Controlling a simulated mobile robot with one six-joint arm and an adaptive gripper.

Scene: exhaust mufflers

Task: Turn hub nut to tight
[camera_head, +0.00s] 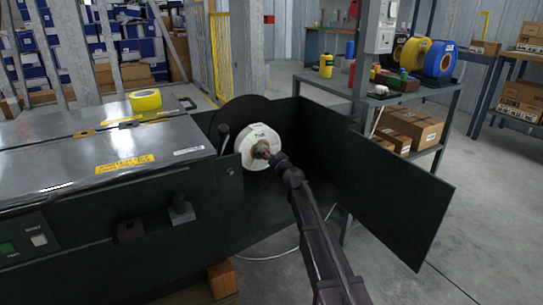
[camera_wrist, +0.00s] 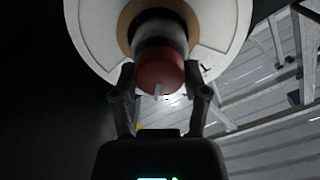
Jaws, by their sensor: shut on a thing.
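The hub nut is a red round knob (camera_wrist: 160,68) at the centre of a white roll or disc (camera_wrist: 88,30), with a tan ring and a grey collar behind it. In the head view the white disc (camera_head: 252,136) stands upright inside a dark open housing. My gripper (camera_wrist: 161,80) has one finger on each side of the red knob and is shut on it. In the head view my gripper (camera_head: 268,155) reaches the disc's centre and mostly hides the nut. A thin pale mark shows on the knob's face.
A dark panel (camera_head: 385,180) stands open to the right of the disc. The grey machine top (camera_head: 100,158) lies to the left, with a yellow tape roll (camera_head: 145,100) on it. A shelf (camera_head: 440,100) with boxes and spools stands behind. Floor at right is clear.

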